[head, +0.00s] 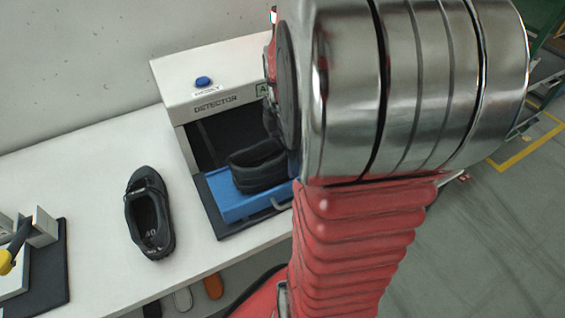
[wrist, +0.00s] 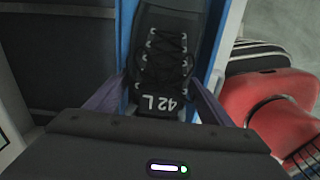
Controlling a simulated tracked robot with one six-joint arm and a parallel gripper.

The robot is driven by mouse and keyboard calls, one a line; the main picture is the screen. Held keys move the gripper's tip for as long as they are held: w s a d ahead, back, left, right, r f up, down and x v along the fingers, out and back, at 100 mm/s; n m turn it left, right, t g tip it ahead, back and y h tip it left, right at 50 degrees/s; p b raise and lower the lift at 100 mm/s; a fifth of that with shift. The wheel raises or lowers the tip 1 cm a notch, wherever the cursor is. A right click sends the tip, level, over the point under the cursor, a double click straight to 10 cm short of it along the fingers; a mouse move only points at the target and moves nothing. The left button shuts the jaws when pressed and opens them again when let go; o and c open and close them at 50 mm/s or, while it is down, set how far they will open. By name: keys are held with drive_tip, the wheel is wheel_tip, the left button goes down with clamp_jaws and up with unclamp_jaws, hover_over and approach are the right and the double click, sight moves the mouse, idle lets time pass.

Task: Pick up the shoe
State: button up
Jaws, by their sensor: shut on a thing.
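A black shoe (head: 258,170) sits at the blue tray (head: 228,203) in the mouth of the detector (head: 213,98). In the wrist view this black lace-up shoe (wrist: 165,50) shows white "42 L" lettering. My gripper (wrist: 158,82) has its two purple fingers on either side of the shoe, shut on it. In the head view my arm hides the gripper and part of the shoe. I cannot tell whether the shoe touches the tray. A second black shoe (head: 150,215), marked 40, lies on the white table (head: 95,165) to the left.
A dark mat (head: 50,265) with a grey fixture and a yellow-tipped tool is at the far left of the table. The detector has a blue button (head: 203,81) on top. Several shoes or soles (head: 183,298) show below the table edge. Floor at right looks open.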

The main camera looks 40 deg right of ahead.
drive_tip(key=c, duration=0.4)
wheel_tip(320, 180, up, 10)
drive_tip(key=shift+f, duration=0.15)
drive_tip(key=shift+r, duration=0.2)
idle(1.0)
